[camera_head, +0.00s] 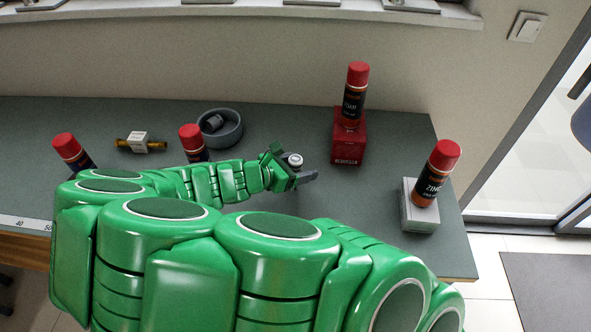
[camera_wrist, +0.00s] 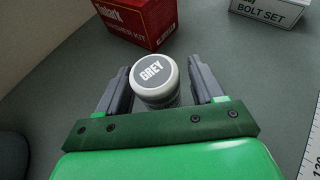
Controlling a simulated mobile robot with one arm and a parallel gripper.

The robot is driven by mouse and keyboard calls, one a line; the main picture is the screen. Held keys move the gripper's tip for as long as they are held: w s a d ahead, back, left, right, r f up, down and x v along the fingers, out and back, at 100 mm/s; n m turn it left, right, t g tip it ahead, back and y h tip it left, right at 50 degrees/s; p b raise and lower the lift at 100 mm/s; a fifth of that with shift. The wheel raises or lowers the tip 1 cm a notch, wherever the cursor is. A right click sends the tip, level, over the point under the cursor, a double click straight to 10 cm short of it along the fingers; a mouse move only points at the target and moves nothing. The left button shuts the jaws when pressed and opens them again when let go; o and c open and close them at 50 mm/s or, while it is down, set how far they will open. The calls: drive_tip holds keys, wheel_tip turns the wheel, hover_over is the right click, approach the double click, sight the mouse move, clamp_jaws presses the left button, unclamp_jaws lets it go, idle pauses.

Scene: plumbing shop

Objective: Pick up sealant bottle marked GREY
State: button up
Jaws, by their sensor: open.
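The sealant bottle marked GREY (camera_wrist: 153,82) stands between the two open fingers of my gripper (camera_wrist: 160,90) in the wrist view. Its round grey cap with the word GREY faces the camera, and most of its body is hidden below the cap. Gaps show between the bottle and the fingers, wider on the right. In the head view the bottle's top (camera_head: 294,160) shows at the end of my green arm, beside my gripper (camera_head: 290,176). The lower part of the bottle is hidden there.
A red box (camera_head: 348,146) carries a FOAM can (camera_head: 353,92) behind the gripper. A white box (camera_head: 418,213) carries a ZINC can (camera_head: 432,182) at right. A grey bowl (camera_head: 232,133), a brass fitting (camera_head: 157,146) and two red-capped cans (camera_head: 66,146) (camera_head: 191,132) stand at left.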

drive_tip(key=shift+w+d, duration=0.1)
drive_tip(key=shift+d, duration=0.05)
drive_tip(key=c, duration=1.1)
